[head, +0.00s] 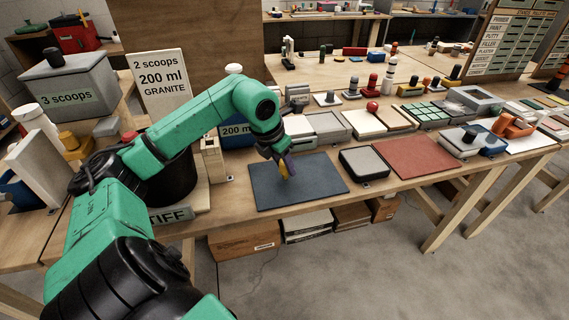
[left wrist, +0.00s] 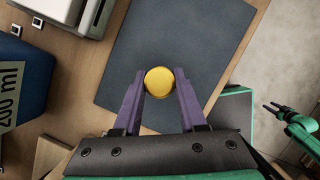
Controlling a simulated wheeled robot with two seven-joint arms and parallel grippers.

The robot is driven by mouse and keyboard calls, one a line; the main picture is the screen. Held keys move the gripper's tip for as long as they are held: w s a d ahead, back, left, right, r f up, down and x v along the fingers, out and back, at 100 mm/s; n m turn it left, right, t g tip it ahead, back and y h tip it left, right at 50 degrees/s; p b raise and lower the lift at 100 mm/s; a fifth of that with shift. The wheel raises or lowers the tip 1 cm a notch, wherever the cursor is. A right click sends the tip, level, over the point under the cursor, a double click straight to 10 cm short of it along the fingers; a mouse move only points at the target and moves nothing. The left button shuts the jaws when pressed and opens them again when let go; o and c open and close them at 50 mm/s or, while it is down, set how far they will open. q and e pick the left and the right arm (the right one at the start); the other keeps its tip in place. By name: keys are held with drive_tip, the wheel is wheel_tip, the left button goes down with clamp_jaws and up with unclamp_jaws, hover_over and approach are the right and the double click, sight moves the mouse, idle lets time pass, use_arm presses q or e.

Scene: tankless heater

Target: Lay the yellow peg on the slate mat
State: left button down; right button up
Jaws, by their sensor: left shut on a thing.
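The slate mat (head: 322,178) is a dark blue-grey rectangle lying flat near the table's front edge. It also fills the middle of the left wrist view (left wrist: 190,35). My left gripper (head: 287,168) points down over the mat, left of its middle. Its purple fingers are shut on the yellow peg (left wrist: 159,86), whose round end faces the wrist camera. In the head view the peg (head: 284,172) is partly hidden by the fingers. I cannot tell whether its lower end touches the mat. My right gripper (left wrist: 277,110) shows small at the right of the left wrist view, fingers apart and empty.
A grey-topped tray (head: 364,162) and a red mat (head: 420,157) lie right of the slate mat. A blue "200 ml" container (head: 236,134) stands behind it at the left. White-topped boxes (head: 325,124) line its far side. The mat's surface is otherwise bare.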

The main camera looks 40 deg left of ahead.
use_arm(q)
drive_tip(key=shift+f, duration=0.2)
drive_tip(key=shift+c, duration=1.9)
unclamp_jaws()
drive_tip(key=shift+r, duration=0.15)
drive_tip(key=v, duration=1.4)
drive_tip(key=shift+r, duration=0.2)
